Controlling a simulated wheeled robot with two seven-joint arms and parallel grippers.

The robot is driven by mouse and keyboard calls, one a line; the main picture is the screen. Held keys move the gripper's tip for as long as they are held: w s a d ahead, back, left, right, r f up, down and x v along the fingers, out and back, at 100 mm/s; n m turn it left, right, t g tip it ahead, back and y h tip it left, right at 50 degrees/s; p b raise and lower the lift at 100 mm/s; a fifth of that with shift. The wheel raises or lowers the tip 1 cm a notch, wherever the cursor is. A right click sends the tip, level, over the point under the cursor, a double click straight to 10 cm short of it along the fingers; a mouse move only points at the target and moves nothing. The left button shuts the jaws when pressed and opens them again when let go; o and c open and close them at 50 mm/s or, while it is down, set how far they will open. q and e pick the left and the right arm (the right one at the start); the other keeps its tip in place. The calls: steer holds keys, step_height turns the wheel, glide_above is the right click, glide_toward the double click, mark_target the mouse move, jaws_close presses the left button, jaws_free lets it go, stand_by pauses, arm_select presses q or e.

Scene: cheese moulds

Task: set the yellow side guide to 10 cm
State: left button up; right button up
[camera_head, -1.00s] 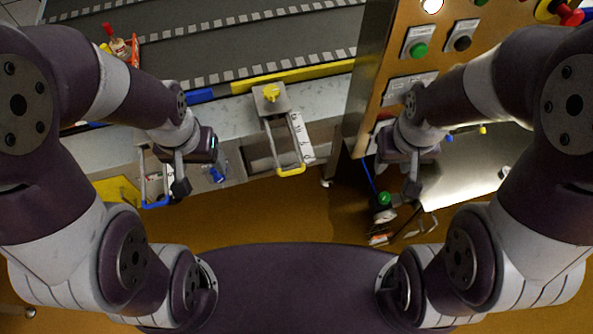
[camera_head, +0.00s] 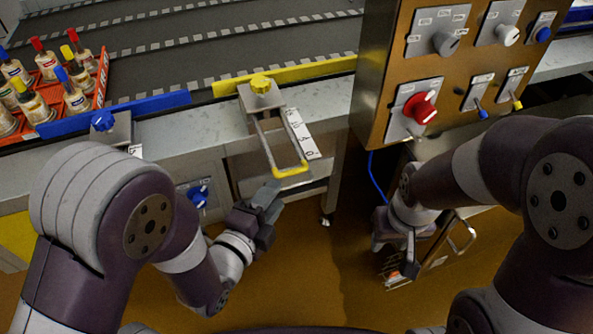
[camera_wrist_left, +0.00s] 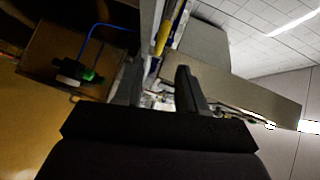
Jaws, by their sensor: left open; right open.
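The yellow side guide (camera_head: 290,75) is a yellow rail along the conveyor's near edge. Its yellow knob (camera_head: 261,83) sits on a metal bracket, and a rod frame runs toward me to a yellow handle (camera_head: 290,170). A white scale strip (camera_head: 302,133) lies right of the rods; its marks are too small to read surely. My left gripper (camera_head: 272,194) is open and empty, just below and left of the yellow handle, apart from it. Its spread fingers also show in the left wrist view (camera_wrist_left: 157,88). My right gripper (camera_head: 396,262) is open, low beside the control cabinet.
A blue guide (camera_head: 115,106) with a blue knob (camera_head: 103,120) lies left of the yellow one. A red crate (camera_head: 97,82) of bottles stands on the conveyor. The control cabinet (camera_head: 378,85), with a red knob (camera_head: 420,107), rises at right.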

arm_select(q)
steer(key=b+x, duration=0.1)
steer(key=x, duration=1)
steer(key=shift+b, duration=0.3)
steer(key=shift+w+f, duration=0.1)
steer(key=shift+w, duration=0.05)
steer(key=shift+c, duration=0.3)
